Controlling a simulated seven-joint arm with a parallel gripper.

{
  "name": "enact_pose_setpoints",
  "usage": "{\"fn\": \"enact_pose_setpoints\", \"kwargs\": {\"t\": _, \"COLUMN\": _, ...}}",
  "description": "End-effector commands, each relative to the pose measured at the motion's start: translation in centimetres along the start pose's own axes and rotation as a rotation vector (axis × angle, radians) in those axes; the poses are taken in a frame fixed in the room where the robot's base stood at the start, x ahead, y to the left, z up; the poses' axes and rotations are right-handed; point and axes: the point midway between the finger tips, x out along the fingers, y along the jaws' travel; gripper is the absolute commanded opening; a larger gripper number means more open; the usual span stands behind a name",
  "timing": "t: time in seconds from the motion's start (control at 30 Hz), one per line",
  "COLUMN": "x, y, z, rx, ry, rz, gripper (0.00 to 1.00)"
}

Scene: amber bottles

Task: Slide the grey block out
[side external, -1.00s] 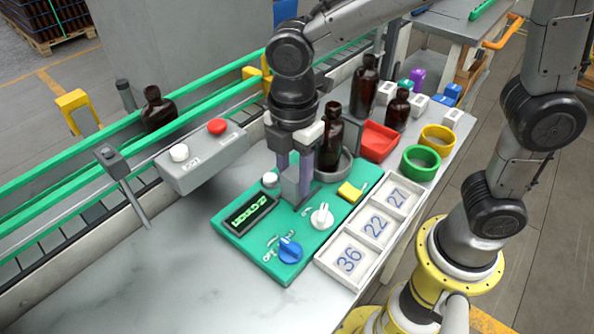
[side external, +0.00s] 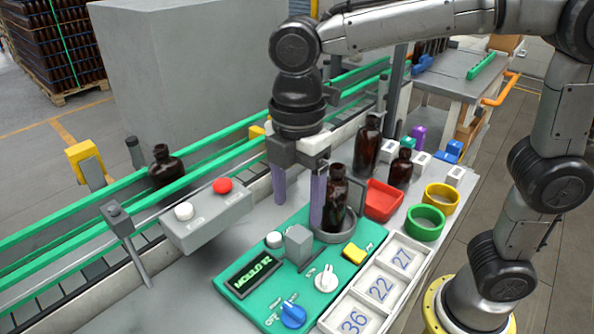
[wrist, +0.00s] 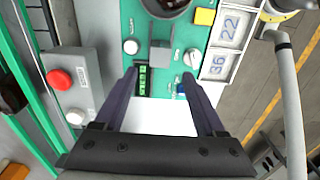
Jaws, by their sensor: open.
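The grey block (side external: 298,246) stands upright on the green control panel (side external: 262,256), between the small white button (side external: 274,239) and the yellow block (side external: 351,252). My gripper (side external: 298,214) is open, its two purple fingers well apart. It is above and behind the block in the side view, with nothing between the fingers. In the wrist view the block (wrist: 160,54) shows beyond the gap between the fingertips (wrist: 159,76), apart from both.
A brown bottle (side external: 336,205) stands in a grey round holder (side external: 334,236) close beside my right finger. A white dial (side external: 326,280) and blue dial (side external: 293,316) rise from the panel. A grey button box (side external: 207,216) and conveyor rails lie to the left.

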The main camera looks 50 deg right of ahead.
Motion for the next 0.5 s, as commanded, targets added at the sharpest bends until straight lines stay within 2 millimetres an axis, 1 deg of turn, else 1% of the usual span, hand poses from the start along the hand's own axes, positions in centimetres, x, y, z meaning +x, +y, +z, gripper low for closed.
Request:
{"fn": "enact_pose_setpoints", "kwargs": {"t": 0.03, "x": -1.1, "y": 0.1, "z": -0.1, "rx": 0.000, "ry": 0.003, "rz": 0.005, "gripper": 0.72}}
{"fn": "enact_pose_setpoints", "kwargs": {"t": 0.2, "x": -3.7, "y": 0.1, "z": -0.1, "rx": 0.000, "ry": 0.002, "rz": 0.002, "gripper": 0.72}}
{"fn": "enact_pose_setpoints", "kwargs": {"t": 0.33, "x": -4.9, "y": 0.0, "z": -0.1, "rx": 0.000, "ry": 0.001, "rz": 0.000, "gripper": 0.72}}
{"fn": "enact_pose_setpoints", "kwargs": {"t": 0.5, "x": -5.3, "y": 0.0, "z": -0.1, "rx": 0.000, "ry": 0.001, "rz": 0.000, "gripper": 0.72}}
